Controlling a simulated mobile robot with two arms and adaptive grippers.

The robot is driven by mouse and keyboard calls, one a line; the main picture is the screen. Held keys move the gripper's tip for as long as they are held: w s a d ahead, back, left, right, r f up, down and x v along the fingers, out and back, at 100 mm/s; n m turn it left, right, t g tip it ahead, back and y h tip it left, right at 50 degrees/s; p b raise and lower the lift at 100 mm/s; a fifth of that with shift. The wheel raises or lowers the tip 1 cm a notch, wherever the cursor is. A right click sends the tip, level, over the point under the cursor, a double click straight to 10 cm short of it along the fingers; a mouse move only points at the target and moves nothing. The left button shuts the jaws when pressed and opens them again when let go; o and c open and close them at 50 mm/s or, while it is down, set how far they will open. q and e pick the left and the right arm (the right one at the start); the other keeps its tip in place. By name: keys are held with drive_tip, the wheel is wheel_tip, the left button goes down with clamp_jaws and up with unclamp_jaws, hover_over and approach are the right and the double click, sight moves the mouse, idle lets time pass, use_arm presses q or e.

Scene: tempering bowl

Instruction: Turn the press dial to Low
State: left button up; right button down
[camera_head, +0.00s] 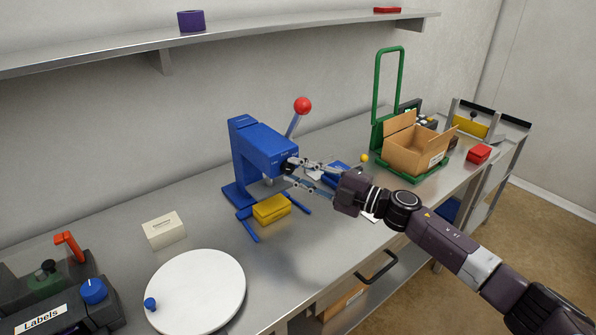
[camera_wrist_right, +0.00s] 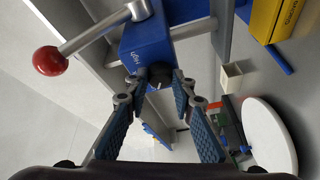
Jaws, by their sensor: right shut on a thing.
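The blue press (camera_head: 262,150) stands on the steel bench, with a lever ending in a red ball (camera_head: 302,105). Its dark dial (camera_head: 291,164) is on the front of the press head and also shows in the right wrist view (camera_wrist_right: 158,76). A white line marks the dial there, and white lettering that looks like "High" is beside it on the blue head. My right gripper (camera_head: 290,168) is shut on the dial, with its fingertips on either side of it (camera_wrist_right: 159,82). Which setting the dial points to is hard to tell. My left gripper is out of view.
A yellow block (camera_head: 272,208) lies under the press head between the blue legs. A white round plate (camera_head: 196,291), a cream box (camera_head: 164,230) and a labels machine (camera_head: 60,307) are to the left. A cardboard box (camera_head: 413,150) stands to the right on a green-framed scale.

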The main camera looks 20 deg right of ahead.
drive_tip(key=c, duration=1.7)
unclamp_jaws()
drive_tip(key=shift+s, duration=0.1)
drive_tip(key=shift+o, duration=0.2)
drive_tip(key=shift+s+d+f, duration=0.1)
drive_tip(key=shift+s+d, duration=0.2)
drive_tip(key=v, duration=1.1)
drive_tip(key=shift+d, duration=0.1)
